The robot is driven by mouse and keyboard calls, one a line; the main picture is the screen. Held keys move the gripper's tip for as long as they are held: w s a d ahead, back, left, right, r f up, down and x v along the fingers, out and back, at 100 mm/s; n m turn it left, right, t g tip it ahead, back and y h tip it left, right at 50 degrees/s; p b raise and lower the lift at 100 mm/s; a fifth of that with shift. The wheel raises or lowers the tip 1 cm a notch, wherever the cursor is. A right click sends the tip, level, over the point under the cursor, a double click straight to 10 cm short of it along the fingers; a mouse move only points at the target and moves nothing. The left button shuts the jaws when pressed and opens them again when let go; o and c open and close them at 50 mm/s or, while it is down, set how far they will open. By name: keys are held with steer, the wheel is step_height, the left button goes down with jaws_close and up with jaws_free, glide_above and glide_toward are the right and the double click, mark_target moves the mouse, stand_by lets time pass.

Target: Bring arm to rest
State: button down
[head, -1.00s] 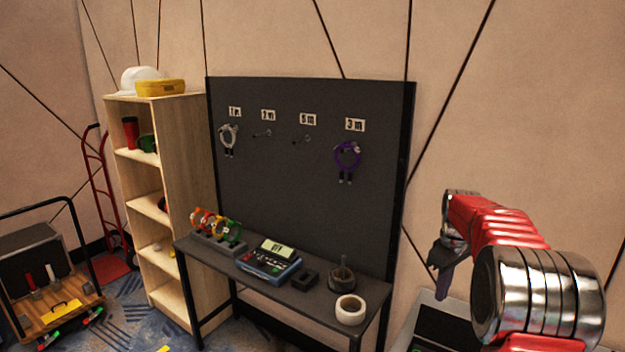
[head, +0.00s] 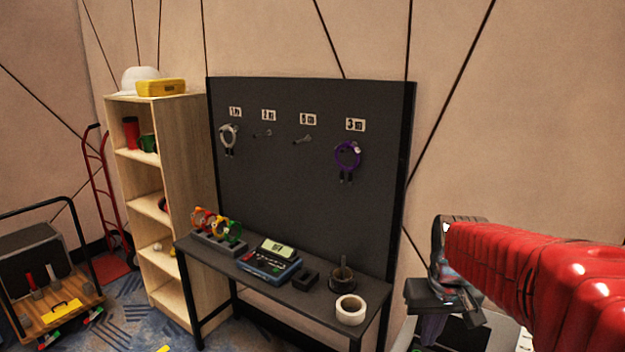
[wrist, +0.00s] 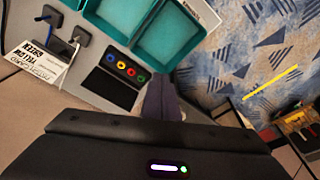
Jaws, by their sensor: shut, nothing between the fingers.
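My red arm reaches in from the right edge of the head view and bends down at its far end. My gripper (head: 433,325) hangs there, over a grey-topped surface (head: 480,335) at the lower right. In the wrist view my gripper (wrist: 160,98) shows as dark fingers together, with nothing between them. The dark wrist housing fills the bottom of that view. Below the fingers, the wrist view shows a light panel (wrist: 70,82) with teal trays (wrist: 168,42) and a dark block with coloured round sockets (wrist: 125,70).
A black table (head: 215,262) bears a meter (head: 270,262), a tape roll (head: 350,310) and coloured cable coils (head: 217,226). Behind it stands a dark pegboard (head: 290,190) with a purple cable (head: 347,156). Shelves (head: 190,180) and a cart (head: 50,290) are left.

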steer(key=s+a+r+t, duration=0.1)
steer(key=s+a, duration=0.2)
steer(key=s, duration=0.5)
steer(key=s+a+r+t, duration=0.2)
steer(key=s+a, duration=0.2)
steer(key=s, duration=0.5)
steer(key=shift+s+a, duration=0.25)
steer(key=shift+s, duration=0.05)
